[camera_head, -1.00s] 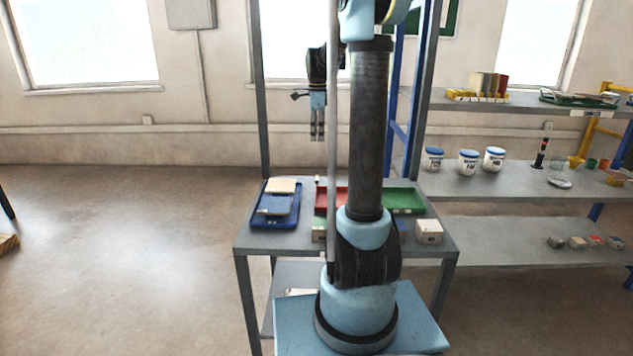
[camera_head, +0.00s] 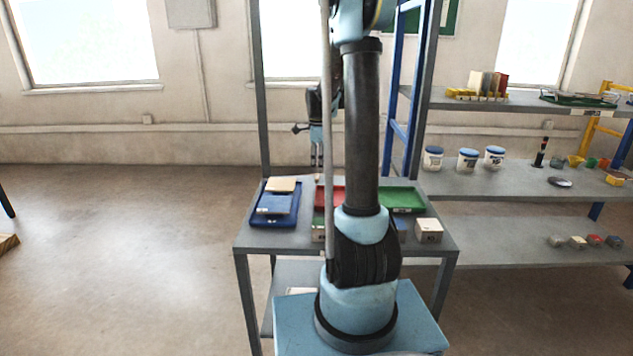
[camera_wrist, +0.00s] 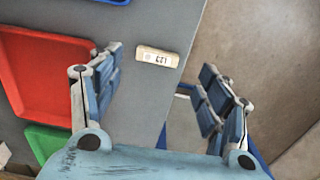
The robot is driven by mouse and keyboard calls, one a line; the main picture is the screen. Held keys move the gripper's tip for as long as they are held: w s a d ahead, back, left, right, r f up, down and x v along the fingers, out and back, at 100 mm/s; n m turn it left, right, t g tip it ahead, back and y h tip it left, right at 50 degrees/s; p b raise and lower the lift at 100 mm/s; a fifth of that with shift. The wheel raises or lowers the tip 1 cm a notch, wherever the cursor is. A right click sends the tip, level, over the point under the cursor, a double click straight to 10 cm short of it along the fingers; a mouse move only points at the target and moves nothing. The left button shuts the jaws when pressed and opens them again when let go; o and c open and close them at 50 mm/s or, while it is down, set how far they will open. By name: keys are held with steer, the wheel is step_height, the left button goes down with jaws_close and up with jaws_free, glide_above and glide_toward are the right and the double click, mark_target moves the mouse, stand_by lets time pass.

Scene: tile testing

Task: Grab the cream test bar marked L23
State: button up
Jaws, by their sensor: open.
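A small cream bar (camera_wrist: 157,56) lies on the grey tabletop near its edge in the wrist view. Its white label has dark characters that appear upside down and are too small to read surely. My gripper (camera_wrist: 161,64) is open, with one finger on each side of the bar in the picture and nothing between the fingers. In the head view my gripper (camera_head: 317,162) points down above the back of the table, and a tiny cream piece (camera_head: 317,178) shows below it at the back edge.
On the table (camera_head: 280,240) are a blue tray (camera_head: 263,221) with flat tiles, a red tray (camera_wrist: 45,75), a green tray (camera_head: 403,197) and a pale block (camera_head: 428,231). The red tray is left of the bar in the wrist view. Shelves (camera_head: 480,187) stand right.

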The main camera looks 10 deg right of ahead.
mark_target(317, 176)
steer(key=shift+s+a+f, duration=0.1)
steer(key=shift+a+f, duration=0.05)
steer(key=shift+f, duration=2.1)
steer(key=shift+c, duration=0.6)
steer(key=c, duration=0.9)
